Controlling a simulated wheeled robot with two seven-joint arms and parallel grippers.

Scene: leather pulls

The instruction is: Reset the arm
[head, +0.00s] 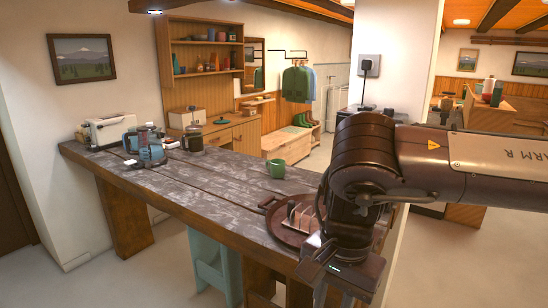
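My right arm (365,160) comes in from the right edge, labelled "ARM R". It bends down in front of the counter's near right end. My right gripper (340,290) points down at the bottom of the view, and its fingertips are cut off by the lower edge. I cannot tell whether it is open or holds anything. My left arm and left gripper do not show in the head view.
A long wooden counter (190,187) runs across the middle. A round brown tray (285,228) with a rack on it lies close beside my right arm. A green mug (276,168), a dark coffee pot (192,138) and a white toaster (108,130) stand farther left. A wall pillar (395,50) rises behind my arm.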

